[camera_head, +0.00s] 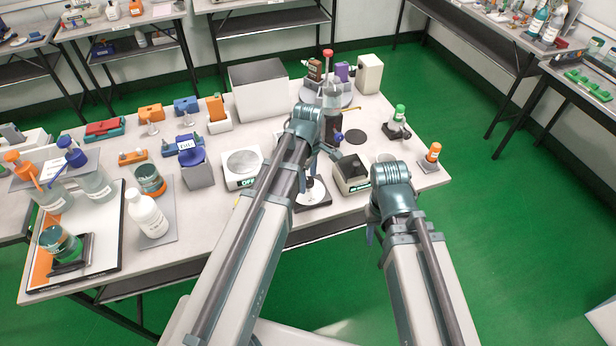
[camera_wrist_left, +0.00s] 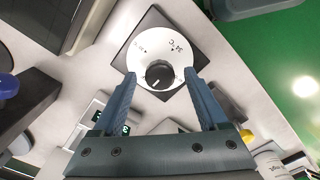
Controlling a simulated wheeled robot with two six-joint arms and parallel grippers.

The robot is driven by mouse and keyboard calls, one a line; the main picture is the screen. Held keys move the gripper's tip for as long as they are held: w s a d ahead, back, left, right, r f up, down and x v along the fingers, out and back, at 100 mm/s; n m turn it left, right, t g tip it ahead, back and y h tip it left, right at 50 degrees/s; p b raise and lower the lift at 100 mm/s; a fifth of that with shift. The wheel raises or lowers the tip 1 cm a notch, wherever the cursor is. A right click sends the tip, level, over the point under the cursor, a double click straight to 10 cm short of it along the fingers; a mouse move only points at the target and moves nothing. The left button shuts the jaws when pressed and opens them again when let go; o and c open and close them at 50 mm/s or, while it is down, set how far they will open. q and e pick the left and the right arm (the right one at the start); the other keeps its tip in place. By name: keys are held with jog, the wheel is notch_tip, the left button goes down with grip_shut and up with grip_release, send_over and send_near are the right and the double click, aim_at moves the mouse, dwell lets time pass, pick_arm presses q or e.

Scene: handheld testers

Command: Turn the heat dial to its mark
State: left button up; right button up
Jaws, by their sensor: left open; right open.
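The heat dial (camera_wrist_left: 160,40) is a white disc on a dark square plate, with a black round knob (camera_wrist_left: 160,74) on it. The disc carries dark print that looks like "34 °C" and a small mark at its upper left. A pale line on the knob points toward the lower left. In the head view the dial (camera_head: 312,192) is partly hidden by my left arm. My left gripper (camera_wrist_left: 161,78) is open, its fingers on either side of the knob in the picture; contact cannot be told. My right gripper (camera_head: 371,226) is near the table's front edge, mostly hidden by its arm.
An orange-topped bottle (camera_head: 431,156) is at the table's right end. Bottles and beakers crowd the left side. Green floor lies free at right.

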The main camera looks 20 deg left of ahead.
aim_at(308, 181)
pick_arm(q)
notch_tip(308, 181, up, 14)
jog(key=p, duration=1.4)
jog(key=shift+f, duration=0.15)
jog(key=s+d+m+y, duration=0.1)
jog(key=s+d+m, duration=0.9)
jog(key=s+m, duration=0.4)
jog(key=shift+d+m, duration=0.2)
jog(key=shift+m, duration=2.7)
